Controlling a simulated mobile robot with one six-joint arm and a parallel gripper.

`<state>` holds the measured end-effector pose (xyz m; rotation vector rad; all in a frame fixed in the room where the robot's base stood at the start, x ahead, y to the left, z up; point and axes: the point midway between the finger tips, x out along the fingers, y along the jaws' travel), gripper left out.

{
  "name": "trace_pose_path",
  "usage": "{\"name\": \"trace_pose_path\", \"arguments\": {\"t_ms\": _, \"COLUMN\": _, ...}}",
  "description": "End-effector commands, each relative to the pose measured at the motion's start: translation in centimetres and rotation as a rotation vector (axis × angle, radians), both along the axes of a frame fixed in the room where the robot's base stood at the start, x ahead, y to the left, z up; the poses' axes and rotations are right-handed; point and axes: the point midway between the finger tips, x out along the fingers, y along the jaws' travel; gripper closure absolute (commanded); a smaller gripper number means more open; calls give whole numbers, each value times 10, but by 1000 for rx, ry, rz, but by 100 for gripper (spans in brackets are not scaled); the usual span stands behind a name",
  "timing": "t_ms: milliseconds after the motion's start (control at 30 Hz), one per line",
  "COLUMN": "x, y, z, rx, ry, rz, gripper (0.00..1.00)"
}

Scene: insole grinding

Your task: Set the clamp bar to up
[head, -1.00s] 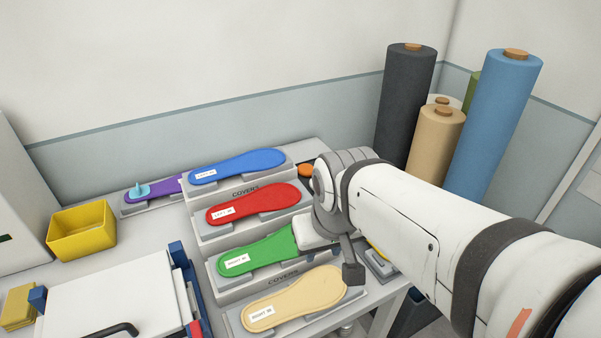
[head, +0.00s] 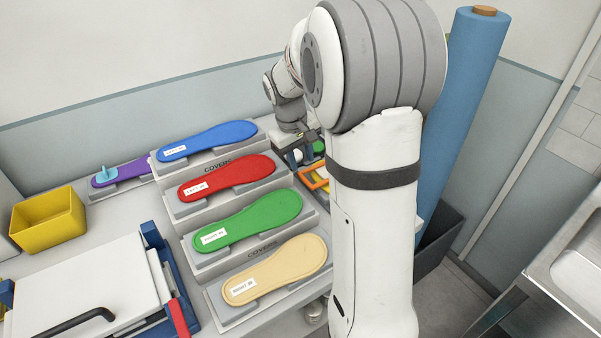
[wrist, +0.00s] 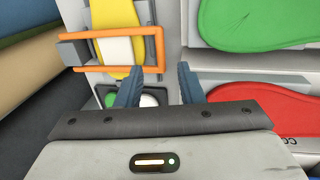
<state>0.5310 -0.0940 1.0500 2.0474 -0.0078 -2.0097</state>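The orange clamp bar (wrist: 112,69) is a thin rectangular frame at the upper left of the wrist view. It passes across a yellow insole (wrist: 118,15) with a white patch. The bar also shows in the head view (head: 312,181), partly hidden behind my arm. I cannot tell for sure whether it is raised or lowered. My gripper (wrist: 160,78) has its two blue fingers apart with nothing between them. In the wrist view the left fingertip is close to the bar's lower right corner.
A green button (wrist: 110,99) and a white button (wrist: 148,100) sit below the bar, partly behind my fingers. Red (head: 228,177), green (head: 248,220), blue (head: 207,141) and beige (head: 275,270) insoles lie on stepped stands to the left. A blue roll (head: 465,100) stands at the right.

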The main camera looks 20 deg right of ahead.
Motion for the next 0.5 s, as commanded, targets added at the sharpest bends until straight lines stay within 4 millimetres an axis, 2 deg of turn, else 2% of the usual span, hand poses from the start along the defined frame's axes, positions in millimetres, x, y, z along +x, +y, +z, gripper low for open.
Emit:
{"name": "trace_pose_path", "arguments": {"t_ms": 300, "x": 0, "y": -9, "z": -48, "rx": 1, "ry": 4, "rz": 0, "gripper": 66}}
{"name": "trace_pose_path", "arguments": {"t_ms": 500, "x": 1, "y": -12, "z": -67, "rx": 2, "ry": 2, "rz": 1, "gripper": 66}}
